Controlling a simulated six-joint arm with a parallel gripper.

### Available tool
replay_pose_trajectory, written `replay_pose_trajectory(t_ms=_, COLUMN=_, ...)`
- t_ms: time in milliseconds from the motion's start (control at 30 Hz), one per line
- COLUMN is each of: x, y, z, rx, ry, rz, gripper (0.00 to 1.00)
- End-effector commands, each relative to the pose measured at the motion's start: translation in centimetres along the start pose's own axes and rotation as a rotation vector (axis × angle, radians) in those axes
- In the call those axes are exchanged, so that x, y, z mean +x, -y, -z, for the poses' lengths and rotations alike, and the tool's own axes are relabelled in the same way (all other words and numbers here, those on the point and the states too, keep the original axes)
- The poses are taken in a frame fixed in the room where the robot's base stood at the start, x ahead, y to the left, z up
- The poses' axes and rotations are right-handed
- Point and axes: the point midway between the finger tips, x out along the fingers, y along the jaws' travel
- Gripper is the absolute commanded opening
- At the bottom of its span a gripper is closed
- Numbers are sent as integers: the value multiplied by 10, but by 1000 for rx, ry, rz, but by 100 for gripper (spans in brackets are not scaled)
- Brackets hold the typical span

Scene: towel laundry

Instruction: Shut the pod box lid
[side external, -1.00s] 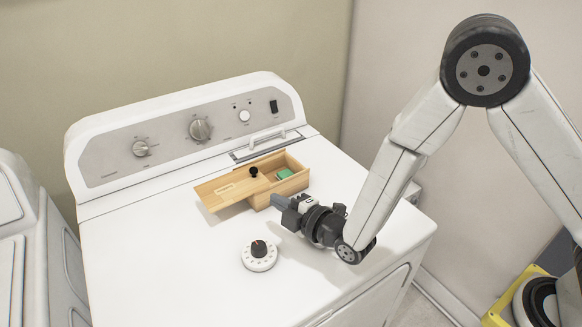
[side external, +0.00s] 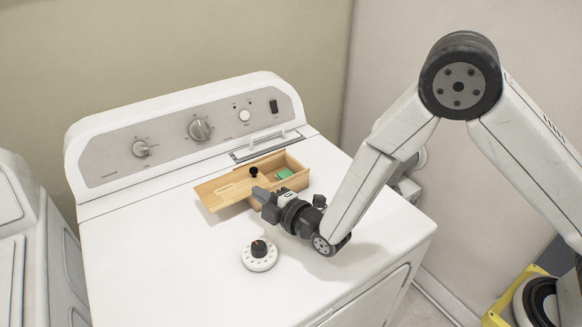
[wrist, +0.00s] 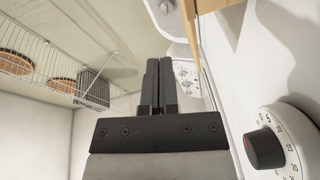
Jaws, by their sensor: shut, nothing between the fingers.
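The wooden pod box (side external: 293,166) sits on top of the white machine. Its sliding lid (side external: 223,188) is pulled out to the left, and the right part of the box is open with a green pod (side external: 284,174) inside. A black knob (side external: 253,171) stands on the lid. My gripper (side external: 259,193) is shut and empty. In the side view it is in front of the box and overlaps its near side; whether it touches is unclear. In the wrist view the shut fingers (wrist: 158,85) point away, with a strip of wood (wrist: 215,100) to their right.
A white timer dial (side external: 259,254) stands on the machine top in front of my gripper; it also shows in the wrist view (wrist: 280,142). The control panel (side external: 195,133) rises behind the box. The machine top left of the dial is clear.

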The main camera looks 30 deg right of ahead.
Motion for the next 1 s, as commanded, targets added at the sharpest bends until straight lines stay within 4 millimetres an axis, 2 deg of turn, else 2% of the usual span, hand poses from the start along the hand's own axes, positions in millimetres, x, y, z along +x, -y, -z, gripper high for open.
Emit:
replay_pose_trajectory(t_ms=500, x=57, y=0, z=-2, rx=0, ry=1, rz=-1, gripper=0)
replay_pose_trajectory(t_ms=700, x=61, y=0, z=-28, rx=0, ry=3, rz=0, gripper=0)
replay_pose_trajectory(t_ms=1000, x=64, y=0, z=-39, rx=0, ry=0, rz=0, gripper=0)
